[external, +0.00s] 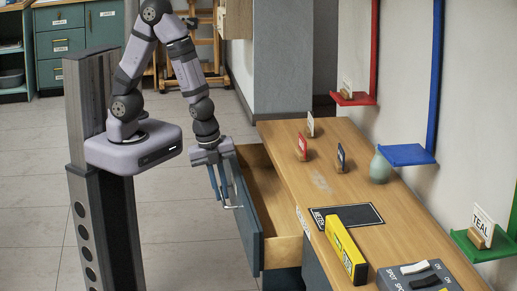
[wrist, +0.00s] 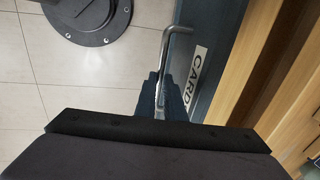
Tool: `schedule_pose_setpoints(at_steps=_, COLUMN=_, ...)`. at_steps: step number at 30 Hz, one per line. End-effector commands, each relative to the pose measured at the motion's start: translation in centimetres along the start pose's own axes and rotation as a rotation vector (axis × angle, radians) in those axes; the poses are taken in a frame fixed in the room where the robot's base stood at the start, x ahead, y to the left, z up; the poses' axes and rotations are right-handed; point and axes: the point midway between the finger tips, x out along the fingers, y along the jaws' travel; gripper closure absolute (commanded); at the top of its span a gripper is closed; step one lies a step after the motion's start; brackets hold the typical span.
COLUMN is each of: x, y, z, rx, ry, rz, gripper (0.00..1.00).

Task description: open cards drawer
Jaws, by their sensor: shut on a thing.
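The cards drawer (external: 246,225) stands pulled out from the wooden-topped cabinet, and its bare wooden inside (external: 268,195) shows in the external view. Its dark blue-grey front faces left. In the wrist view a white label reading "CARD", partly cut off (wrist: 195,78), is on that front beside a metal bar handle (wrist: 170,48). My gripper (external: 219,188) is at the drawer front, fingers pointing down, and is shut on the handle. In the wrist view the dark fingers (wrist: 158,92) are around the handle's lower part; the exact contact is partly hidden.
The counter (external: 330,180) holds small cards on stands, a vase (external: 380,167), a dark mat (external: 347,216), a yellow box (external: 346,248) and a switch box (external: 418,276). Red (external: 353,98), blue (external: 405,154) and green (external: 485,250) shelves are on the wall.

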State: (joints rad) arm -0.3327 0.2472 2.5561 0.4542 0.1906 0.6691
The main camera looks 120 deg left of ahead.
Motion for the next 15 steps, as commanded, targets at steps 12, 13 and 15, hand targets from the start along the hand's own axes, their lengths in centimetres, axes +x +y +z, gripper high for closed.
schedule_pose_setpoints(at_steps=12, x=-0.02, y=-0.12, z=-0.05, rx=0.0, ry=0.002, rz=-0.002, gripper=0.72)
schedule_pose_setpoints(at_steps=13, x=-0.02, y=-0.11, z=-0.05, rx=0.0, ry=0.001, rz=-0.002, gripper=0.72)
schedule_pose_setpoints(at_steps=15, x=-0.07, y=-0.12, z=-0.04, rx=-0.001, ry=0.001, rz=-0.002, gripper=0.72)
